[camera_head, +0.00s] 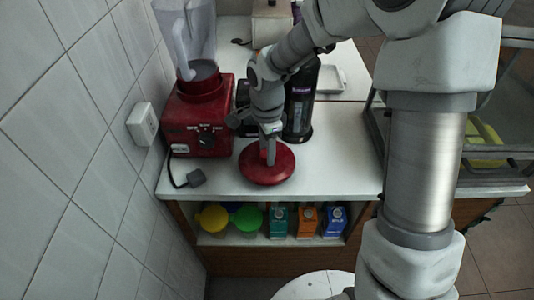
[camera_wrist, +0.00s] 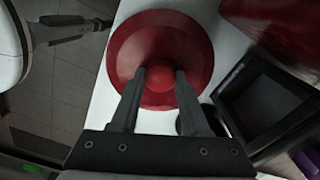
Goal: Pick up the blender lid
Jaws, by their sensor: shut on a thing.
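The blender lid (camera_head: 267,166) is a round red disc with a small red knob on top. It is at the front of the white counter, right of the red blender base. In the wrist view the lid (camera_wrist: 195,40) fills the upper middle, with its knob (camera_wrist: 159,77) between my two fingers. My gripper (camera_head: 268,148) points down over the lid and is shut on the knob. My gripper also shows in the wrist view (camera_wrist: 160,77). I cannot tell whether the lid touches the counter or is slightly above it.
The red blender base (camera_head: 198,115) with a clear jug (camera_head: 187,35) stands left against the tiled wall. A dark machine (camera_head: 299,104) stands behind the lid. Cartons (camera_head: 307,221) and colourful lidded tubs (camera_head: 248,219) sit on the shelf below.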

